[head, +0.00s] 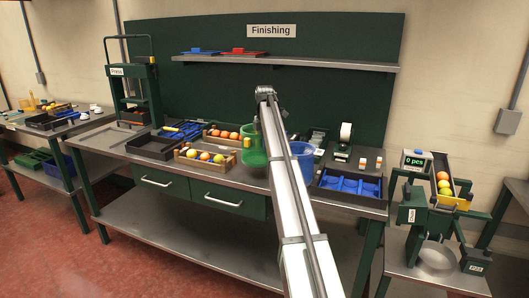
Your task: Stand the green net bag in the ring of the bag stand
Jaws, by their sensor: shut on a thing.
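My arm reaches up from the bottom of the head view and bends at its top end. My gripper (257,127) points down over the main bench, small and partly hidden by the arm. It is shut on the green net bag (254,157), which shows as a bright green shape just below it, left of the arm. Whether the bag touches the bench cannot be told. The green stand (411,214) is on the lower table at the right, with a round metal part (436,257) low in its middle. I cannot make out clearly which part is the ring.
A sloping chute (463,189) with oranges and yellow-green fruit tops the stand, beside a display (415,161) reading 0 pcs. A blue bucket (303,160) and a black tray with blue inserts (350,187) are right of the arm. Fruit crates (206,167) are left.

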